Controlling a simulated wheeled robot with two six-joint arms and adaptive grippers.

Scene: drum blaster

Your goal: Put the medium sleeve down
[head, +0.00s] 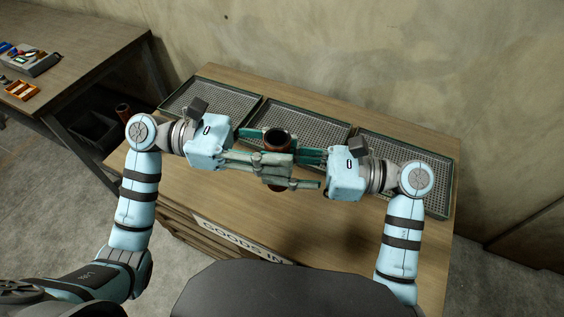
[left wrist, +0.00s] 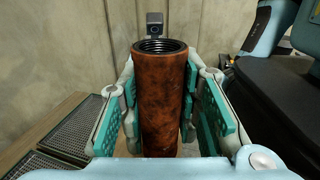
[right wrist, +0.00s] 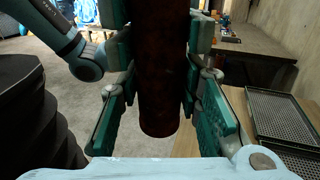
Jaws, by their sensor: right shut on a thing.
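The medium sleeve, a rusty brown tube with a dark threaded mouth (head: 277,140), is upright in the air above the table, between my two grippers. My right gripper (head: 280,168) is shut on it from the right. My left gripper (head: 266,147) comes from the left with its fingers apart on either side of the sleeve. In the left wrist view the sleeve (left wrist: 163,105) stands between the spread teal pads, with a gap at the left pad. In the right wrist view the sleeve (right wrist: 162,75) shows its lower end free. The exact finger contact is partly hidden.
Three perforated trays, left (head: 196,97), middle (head: 305,122) and right (head: 433,172), line the back of the wooden table (head: 330,237). The table front is bare, above a "GOODS IN" label (head: 240,240). A side bench (head: 80,50) holds small parts at far left.

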